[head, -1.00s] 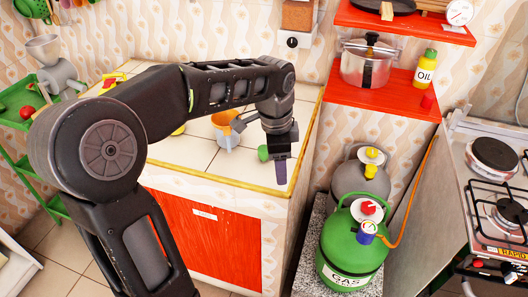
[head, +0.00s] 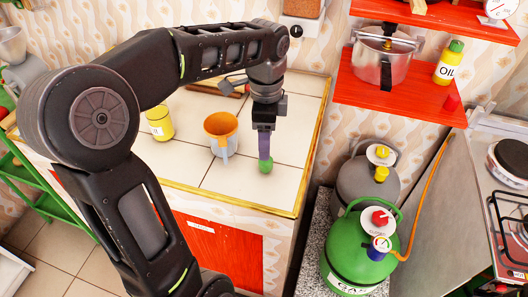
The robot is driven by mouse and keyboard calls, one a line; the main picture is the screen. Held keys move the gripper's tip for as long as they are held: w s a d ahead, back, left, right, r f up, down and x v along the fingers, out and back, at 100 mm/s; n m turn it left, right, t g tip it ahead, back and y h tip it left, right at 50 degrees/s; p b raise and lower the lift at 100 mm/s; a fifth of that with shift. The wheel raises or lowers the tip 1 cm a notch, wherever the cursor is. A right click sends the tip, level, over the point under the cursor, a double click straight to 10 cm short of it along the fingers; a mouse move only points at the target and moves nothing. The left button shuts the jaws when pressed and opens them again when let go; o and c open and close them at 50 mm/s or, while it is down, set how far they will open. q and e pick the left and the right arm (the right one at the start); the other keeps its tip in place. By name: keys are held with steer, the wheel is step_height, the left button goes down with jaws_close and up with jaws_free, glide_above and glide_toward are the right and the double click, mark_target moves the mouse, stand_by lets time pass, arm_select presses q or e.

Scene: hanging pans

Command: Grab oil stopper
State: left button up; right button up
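A yellow bottle marked OIL (head: 448,62) stands on the lower red shelf at the right, with a green top (head: 456,46). A small red piece (head: 451,102) sits beside it near the shelf's edge. A small round green piece (head: 266,166) lies on the tiled counter (head: 225,180); I cannot tell whether it or the red piece is the oil stopper. My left gripper (head: 265,152) points down at the green piece and overlaps its upper part. Its fingers are seen edge-on, so contact and opening cannot be told. My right gripper is not in view.
An orange and grey cup (head: 221,130) and a yellow container (head: 159,122) stand on the counter left of the gripper. A steel pot (head: 380,66) is on the red shelf. A green gas bottle (head: 352,250) stands below, with the stove (head: 508,215) at right.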

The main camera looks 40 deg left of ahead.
mark_target(266, 166)
arm_select(q)
steer(key=shift+s+d+r, duration=0.1)
steer(key=shift+s+d, duration=0.05)
steer(key=shift+s, duration=0.05)
steer(key=shift+w+f, duration=0.1)
steer(key=shift+f, duration=1.3)
step_height(266, 166, down, 5)
steer(key=shift+w+d+f+p, duration=0.1)
steer(key=shift+d+p, duration=0.05)
steer(key=shift+p, duration=0.2)
steer(key=shift+c, duration=0.2)
jaws_close()
